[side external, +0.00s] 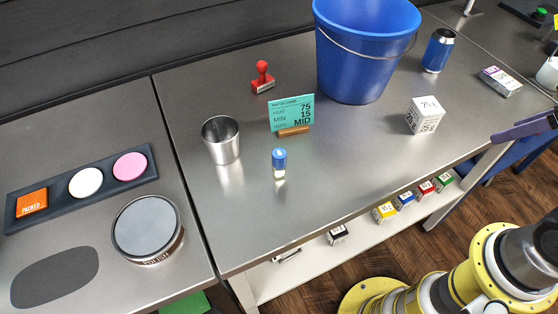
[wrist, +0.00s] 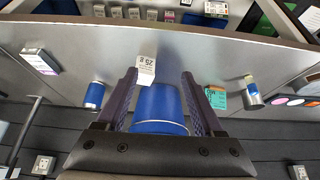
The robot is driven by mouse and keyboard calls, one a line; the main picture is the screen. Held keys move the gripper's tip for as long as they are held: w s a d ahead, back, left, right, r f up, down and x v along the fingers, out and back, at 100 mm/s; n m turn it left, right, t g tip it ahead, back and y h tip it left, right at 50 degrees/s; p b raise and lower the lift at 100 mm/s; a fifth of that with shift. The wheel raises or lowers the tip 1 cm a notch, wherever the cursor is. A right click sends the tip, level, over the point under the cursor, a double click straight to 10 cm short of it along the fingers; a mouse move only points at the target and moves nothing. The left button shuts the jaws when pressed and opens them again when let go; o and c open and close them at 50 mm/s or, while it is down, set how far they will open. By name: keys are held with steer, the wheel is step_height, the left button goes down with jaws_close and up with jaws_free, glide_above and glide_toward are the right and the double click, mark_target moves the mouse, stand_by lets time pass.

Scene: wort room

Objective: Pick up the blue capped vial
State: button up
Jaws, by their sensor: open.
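The blue capped vial (side external: 279,164) stands upright on the grey metal bench, in front of a teal card and right of a metal cup. In the wrist view a small blue-capped shape (wrist: 249,79), apparently the vial, shows at the right, close to the cup. My gripper (side external: 522,130) is at the right edge of the side view, far from the vial, with purple fingers. In the wrist view my gripper (wrist: 160,76) is open, its fingers apart. Nothing is held between them; a white box and a blue bucket show beyond the gap.
The metal cup (side external: 222,140), teal card (side external: 291,112), red stamp (side external: 262,78), blue bucket (side external: 365,55), white box (side external: 424,115) and blue can (side external: 438,50) stand on the bench. Small boxes (side external: 385,212) sit on a lower shelf. Bench right of the vial is clear.

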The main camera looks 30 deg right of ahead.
steer(key=w+a+f+m+g+y, duration=0.25)
steer(key=a+g+y, duration=0.2)
steer(key=a, duration=0.45)
steer(key=m+g+y, duration=0.5)
steer(key=m+y, duration=0.8)
glide_above(285, 152)
steer(key=v, duration=0.2)
step_height(285, 152, down, 3)
steer(key=shift+t, duration=0.25)
steer(key=f, duration=0.7)
steer(key=shift+w+f, duration=0.2)
steer(key=shift+w, duration=0.05)
steer(key=shift+s+a+f, duration=0.1)
steer(key=shift+s+a, duration=0.15)
steer(key=shift+a, duration=1.25)
jaws_close()
